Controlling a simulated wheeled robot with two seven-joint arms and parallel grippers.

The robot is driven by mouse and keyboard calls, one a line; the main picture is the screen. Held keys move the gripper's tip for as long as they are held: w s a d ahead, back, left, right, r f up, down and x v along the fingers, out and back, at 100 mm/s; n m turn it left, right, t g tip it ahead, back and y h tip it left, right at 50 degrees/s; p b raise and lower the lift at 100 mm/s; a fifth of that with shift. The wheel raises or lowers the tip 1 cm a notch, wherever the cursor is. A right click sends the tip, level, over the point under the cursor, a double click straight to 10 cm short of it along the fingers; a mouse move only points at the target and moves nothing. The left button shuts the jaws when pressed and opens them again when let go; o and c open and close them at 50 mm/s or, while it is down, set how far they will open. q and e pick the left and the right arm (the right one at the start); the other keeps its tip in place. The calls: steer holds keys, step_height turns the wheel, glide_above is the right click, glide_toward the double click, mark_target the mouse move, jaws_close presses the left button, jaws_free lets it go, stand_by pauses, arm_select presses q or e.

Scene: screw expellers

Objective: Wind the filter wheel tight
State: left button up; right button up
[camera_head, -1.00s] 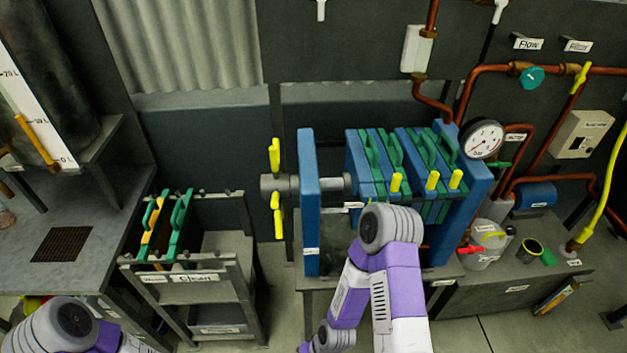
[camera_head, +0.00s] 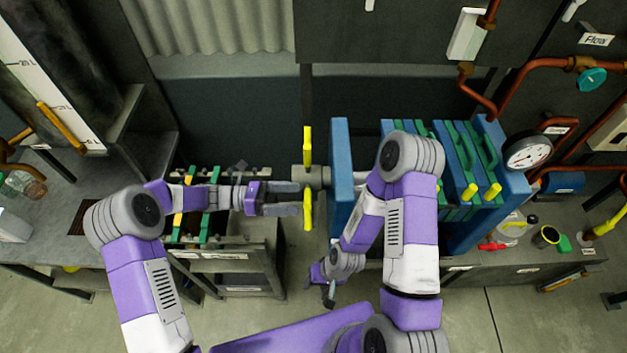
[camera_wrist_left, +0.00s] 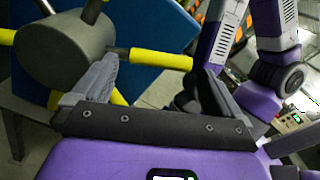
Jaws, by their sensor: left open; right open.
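The filter wheel is a grey hub (camera_head: 316,177) with yellow handles at the left end of the blue filter press. One handle (camera_head: 307,146) points up in the head view, and another (camera_head: 308,211) points down. My left gripper (camera_head: 297,198) is open, its fingers pointing right at the lower handle. In the left wrist view, the hub (camera_wrist_left: 65,50) is at the left, and a yellow handle (camera_wrist_left: 162,59) reaches across between the open fingers (camera_wrist_left: 160,68). I cannot tell whether they touch it. My right gripper (camera_head: 328,291) is open and empty, low in front of the press.
The blue end plate (camera_head: 341,150) stands right beside the hub. Green filter plates (camera_head: 460,150) with yellow handles are further right. A rack (camera_head: 230,255) with green and yellow frames stands below my left forearm. A gauge (camera_head: 527,152) and copper pipes are at the right.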

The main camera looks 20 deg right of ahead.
mark_target(310, 196)
arm_select(q)
steer(key=shift+d+r, duration=0.3)
steer(key=shift+d, duration=0.05)
steer(key=x, duration=0.7)
steer(key=shift+c, duration=0.2)
steer(key=shift+a, duration=0.1)
steer(key=c, duration=1.2)
